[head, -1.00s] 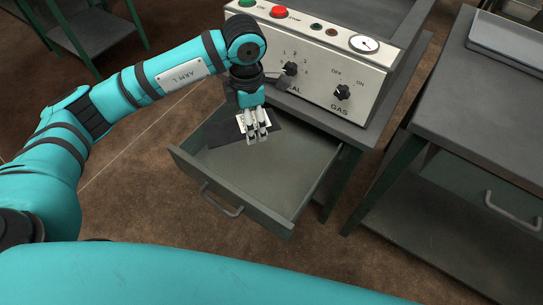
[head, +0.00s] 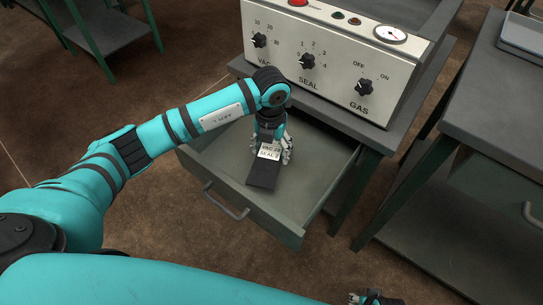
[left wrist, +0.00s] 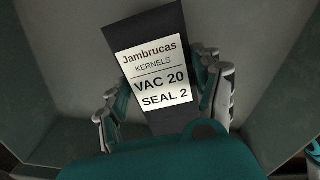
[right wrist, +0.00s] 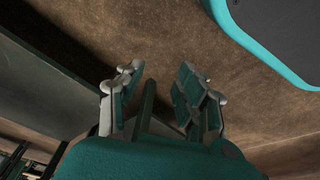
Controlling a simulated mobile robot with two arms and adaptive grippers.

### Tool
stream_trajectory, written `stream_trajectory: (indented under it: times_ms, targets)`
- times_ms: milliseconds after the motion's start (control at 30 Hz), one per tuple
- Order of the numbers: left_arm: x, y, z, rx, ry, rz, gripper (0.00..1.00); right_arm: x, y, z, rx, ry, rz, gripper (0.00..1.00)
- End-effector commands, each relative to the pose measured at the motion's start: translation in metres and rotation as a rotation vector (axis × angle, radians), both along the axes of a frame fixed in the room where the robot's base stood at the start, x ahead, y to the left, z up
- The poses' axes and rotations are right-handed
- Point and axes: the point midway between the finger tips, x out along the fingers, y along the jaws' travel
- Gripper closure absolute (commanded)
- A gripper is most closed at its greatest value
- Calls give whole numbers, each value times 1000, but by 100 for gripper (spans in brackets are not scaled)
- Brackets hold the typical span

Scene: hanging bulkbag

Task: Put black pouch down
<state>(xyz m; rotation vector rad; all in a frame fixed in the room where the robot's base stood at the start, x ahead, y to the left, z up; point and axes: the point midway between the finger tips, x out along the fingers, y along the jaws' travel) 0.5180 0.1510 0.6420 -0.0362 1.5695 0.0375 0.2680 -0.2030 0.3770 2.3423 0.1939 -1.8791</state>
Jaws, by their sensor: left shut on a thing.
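The black pouch (head: 262,175) has a white label. In the left wrist view the pouch (left wrist: 150,28) is seen lengthwise, and its label reads Jambrucas Kernels, VAC 20, SEAL 2. My left gripper (head: 274,150) is shut on the pouch, with its fingers on both sides of it in the left wrist view (left wrist: 160,85). Gripper and pouch are inside the open grey drawer (head: 252,212). I cannot tell whether the pouch touches the drawer floor. My right gripper (right wrist: 160,80) is open and empty above the brown floor; a bit of it shows at the bottom of the head view (head: 375,298).
The machine panel (head: 330,60) with knobs, buttons and a gauge stands on the table above the drawer. A second grey table (head: 490,110) with a tray is at right. Green-legged shelving (head: 105,35) is at the back left. The rest of the drawer looks empty.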

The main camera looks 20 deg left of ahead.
Motion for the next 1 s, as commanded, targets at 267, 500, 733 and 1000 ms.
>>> stream_trajectory:
  times_ms: [267,500,733,1000]
  targets:
    - [-1,-1,-33,-1,1,-2,69,6,0,15,1,-10,-2,64]
    - [-1,0,-33,-1,1,-3,69,6,1,16,0,-10,-2,64]
    - [-1,0,-34,0,1,-2,20,7,1,20,2,-13,-2,64]
    - [-1,0,-34,0,1,-2,10,6,1,19,1,-11,-2,64]
